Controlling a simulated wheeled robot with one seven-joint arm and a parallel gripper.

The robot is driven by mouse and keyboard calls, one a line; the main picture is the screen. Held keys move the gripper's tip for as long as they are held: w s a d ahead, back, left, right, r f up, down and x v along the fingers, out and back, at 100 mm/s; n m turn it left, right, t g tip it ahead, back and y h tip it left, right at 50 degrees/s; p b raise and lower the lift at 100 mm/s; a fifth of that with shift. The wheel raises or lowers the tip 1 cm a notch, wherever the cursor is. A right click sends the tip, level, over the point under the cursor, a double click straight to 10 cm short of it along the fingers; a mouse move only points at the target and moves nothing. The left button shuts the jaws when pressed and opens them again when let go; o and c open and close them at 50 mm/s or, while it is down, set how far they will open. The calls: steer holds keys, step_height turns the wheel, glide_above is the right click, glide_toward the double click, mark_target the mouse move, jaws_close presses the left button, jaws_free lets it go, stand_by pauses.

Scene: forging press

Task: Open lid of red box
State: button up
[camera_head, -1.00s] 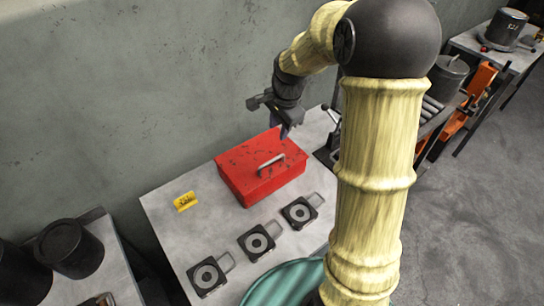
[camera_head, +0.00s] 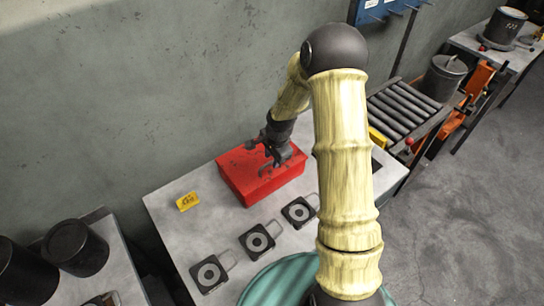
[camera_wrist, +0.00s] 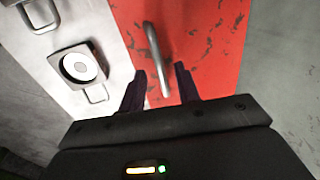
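The red box (camera_head: 236,181) sits on the grey table against the wall, and its lid is shut. My gripper (camera_head: 272,165) is over the box top, close to the lid's handle. In the wrist view the red lid (camera_wrist: 205,50) fills the right half, and the grey bar handle (camera_wrist: 155,55) runs down between the two dark fingers of my gripper (camera_wrist: 160,85). The fingers are apart, one on each side of the handle's lower end, with gaps visible. I cannot tell how far above the lid the fingertips are. In the head view my gripper partly hides the handle.
Several dark square pieces with ring faces and wire handles (camera_head: 257,241) lie in front of the box on the table (camera_head: 170,225). A yellow tag (camera_head: 187,201) lies left of it. A green round thing (camera_head: 275,282) is at the front. A roller rack (camera_head: 405,108) stands to the right.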

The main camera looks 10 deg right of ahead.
steer(key=shift+w+f, duration=0.1)
steer(key=shift+f, duration=0.35)
steer(key=shift+c, duration=0.2)
jaws_close()
steer(key=shift+r, duration=0.1)
